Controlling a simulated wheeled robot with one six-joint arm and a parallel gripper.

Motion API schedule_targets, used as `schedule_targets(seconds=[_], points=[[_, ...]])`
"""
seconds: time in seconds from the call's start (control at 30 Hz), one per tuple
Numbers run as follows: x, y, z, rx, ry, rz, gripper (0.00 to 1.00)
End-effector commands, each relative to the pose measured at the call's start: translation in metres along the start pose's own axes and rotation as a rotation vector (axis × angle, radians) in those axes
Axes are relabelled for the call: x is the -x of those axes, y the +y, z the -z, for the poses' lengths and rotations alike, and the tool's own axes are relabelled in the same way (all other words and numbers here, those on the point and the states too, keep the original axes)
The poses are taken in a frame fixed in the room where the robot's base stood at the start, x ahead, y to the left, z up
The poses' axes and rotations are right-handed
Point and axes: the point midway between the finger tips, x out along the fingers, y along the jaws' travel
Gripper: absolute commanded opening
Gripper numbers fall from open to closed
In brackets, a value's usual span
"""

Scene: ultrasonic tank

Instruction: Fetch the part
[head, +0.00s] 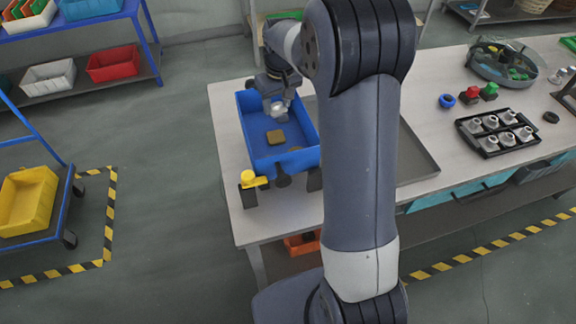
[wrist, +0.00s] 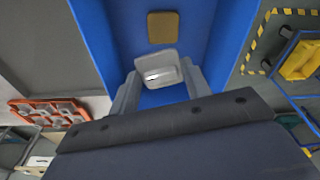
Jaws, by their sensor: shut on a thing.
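A blue open-topped tank (head: 249,134) stands at the left end of the light workbench. My gripper (head: 275,108) reaches down over the far part of the tank. In the wrist view, my gripper (wrist: 160,90) is shut on a pale grey part (wrist: 160,66), which sits between the two fingers. The part also shows in the head view (head: 278,110) below the wrist, above the tank's blue floor. I cannot tell whether it touches the floor. A flat brown block (head: 276,137) lies on the tank floor, apart from my gripper; it also shows in the wrist view (wrist: 163,27).
A yellow-topped knob or valve (head: 248,178) sticks out at the tank's near left corner. A shallow grey tray (head: 418,160) lies right of the tank, partly behind my arm. A black rack (head: 498,141) of grey parts stands farther right. Blue shelving stands at left.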

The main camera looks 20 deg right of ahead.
Motion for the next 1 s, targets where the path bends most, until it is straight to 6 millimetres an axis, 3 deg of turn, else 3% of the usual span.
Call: schedule_targets(seconds=[0.33, 0.63, 0.77, 1.0], points=[[0.000, 0.000, 0.000, 0.000, 0.000, 0.000, 0.71], [0.004, 0.000, 0.001, 0.000, 0.002, -0.001, 0.71], [0.021, 0.000, 0.001, 0.000, 0.005, -0.002, 0.71], [0.070, 0.001, 0.001, 0.000, 0.006, -0.002, 0.71]])
